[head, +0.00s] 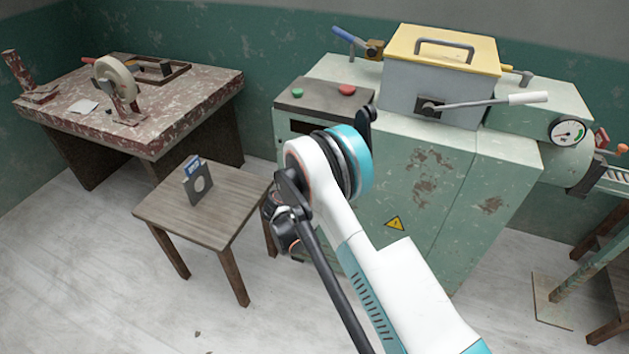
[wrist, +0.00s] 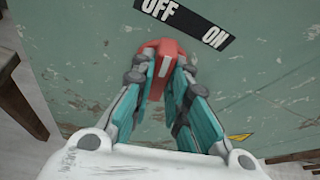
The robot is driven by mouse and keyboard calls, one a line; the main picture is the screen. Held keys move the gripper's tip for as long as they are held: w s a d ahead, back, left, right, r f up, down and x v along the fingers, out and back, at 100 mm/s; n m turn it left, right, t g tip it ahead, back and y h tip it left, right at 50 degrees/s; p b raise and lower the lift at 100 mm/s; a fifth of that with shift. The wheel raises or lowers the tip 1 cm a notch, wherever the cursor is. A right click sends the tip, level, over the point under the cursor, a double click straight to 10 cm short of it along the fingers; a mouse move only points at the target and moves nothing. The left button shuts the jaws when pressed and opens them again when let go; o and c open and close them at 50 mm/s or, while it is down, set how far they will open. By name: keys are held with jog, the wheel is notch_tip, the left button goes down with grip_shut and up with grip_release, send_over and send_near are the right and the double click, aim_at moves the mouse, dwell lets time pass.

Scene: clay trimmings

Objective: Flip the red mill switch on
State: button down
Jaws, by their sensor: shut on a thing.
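The red mill switch (wrist: 157,50) shows in the wrist view on the green machine front, with a white line on it. A black label plate (wrist: 186,21) beyond it reads OFF at the upper middle and ON to the right. The white line points up and slightly right; I cannot tell its exact setting. My gripper (wrist: 163,68) has its teal fingers on either side of the switch, shut on it. In the head view my wrist and arm hide the switch and fingers. The green mill (head: 470,190) stands behind them.
On the mill are a green button (head: 297,93), a red button (head: 346,90), a yellow-lidded box (head: 440,88) with a white-handled lever (head: 515,100), and a gauge (head: 567,132). A small wooden table (head: 225,205) stands left of my arm. Floor is clear in front.

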jog(key=m+y, duration=0.1)
jog(key=m, duration=0.1)
jog(key=m+t+y, duration=0.1)
jog(key=m+y, duration=0.1)
jog(key=m, duration=0.1)
jog(key=m+t+y, duration=0.1)
jog(key=m, duration=0.1)
jog(key=shift+s+d+f+m+y, duration=0.15)
jog(key=shift+s+d+m+y, duration=0.05)
jog(key=shift+d+m+y, duration=0.2)
dwell(0.3)
dwell(0.5)
jog(key=c, duration=1.6)
grip_release()
jog(key=shift+o, duration=0.2)
jog(key=shift+t, duration=0.3)
notch_tip(320, 180, up, 10)
